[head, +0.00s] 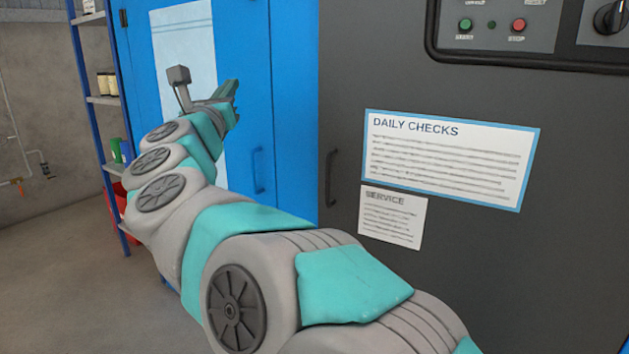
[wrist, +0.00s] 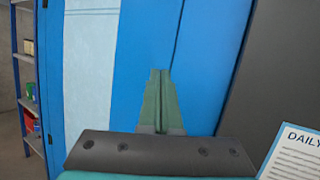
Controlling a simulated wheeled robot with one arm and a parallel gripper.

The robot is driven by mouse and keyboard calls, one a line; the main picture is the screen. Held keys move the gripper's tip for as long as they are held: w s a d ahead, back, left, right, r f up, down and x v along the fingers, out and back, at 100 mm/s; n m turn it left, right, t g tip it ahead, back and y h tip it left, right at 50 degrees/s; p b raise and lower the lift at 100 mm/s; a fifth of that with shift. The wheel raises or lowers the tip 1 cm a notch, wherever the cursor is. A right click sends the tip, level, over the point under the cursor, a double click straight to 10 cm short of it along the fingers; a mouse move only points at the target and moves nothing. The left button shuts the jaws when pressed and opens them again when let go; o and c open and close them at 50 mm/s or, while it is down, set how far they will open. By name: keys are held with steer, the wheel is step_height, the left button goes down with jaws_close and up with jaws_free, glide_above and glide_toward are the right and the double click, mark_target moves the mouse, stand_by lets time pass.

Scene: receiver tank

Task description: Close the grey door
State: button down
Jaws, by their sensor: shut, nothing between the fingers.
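The grey door (head: 460,250) is a large dark grey panel filling the right of the head view. It has a dark vertical handle (head: 331,178) near its left edge. A "DAILY CHECKS" sheet (head: 450,158) and a "SERVICE" sheet (head: 392,217) are on it. I cannot tell whether it is ajar. In the wrist view its dark surface (wrist: 275,90) shows at the right. My gripper (head: 234,87) is shut and empty, left of the grey door and in front of the blue cabinet. Its green fingers (wrist: 158,85) are together in the wrist view, apart from the handle.
A blue cabinet (head: 290,100) with a pale sheet (head: 182,60) stands behind my gripper. A blue shelf rack (head: 88,60) with small items is at the left. A control panel with green and red buttons (head: 518,25) is at the upper right. Floor is clear at lower left.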

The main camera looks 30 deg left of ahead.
steer(key=d+f+m+h, duration=0.4)
steer(key=d+f+h, duration=0.1)
steer(key=f, duration=0.5)
steer(key=m+h+b, duration=0.2)
steer(key=h, duration=0.2)
glide_toward(322, 168)
steer(key=shift+g, duration=0.4)
steer(key=w, duration=0.2)
steer(key=w+p, duration=0.1)
steer(key=w, duration=0.3)
steer(key=shift+w+a+r+p, duration=0.25)
steer(key=shift+w+r+p, duration=0.05)
steer(key=shift+r+p, duration=0.1)
steer(key=shift+w, duration=0.1)
steer(key=shift+w, duration=0.1)
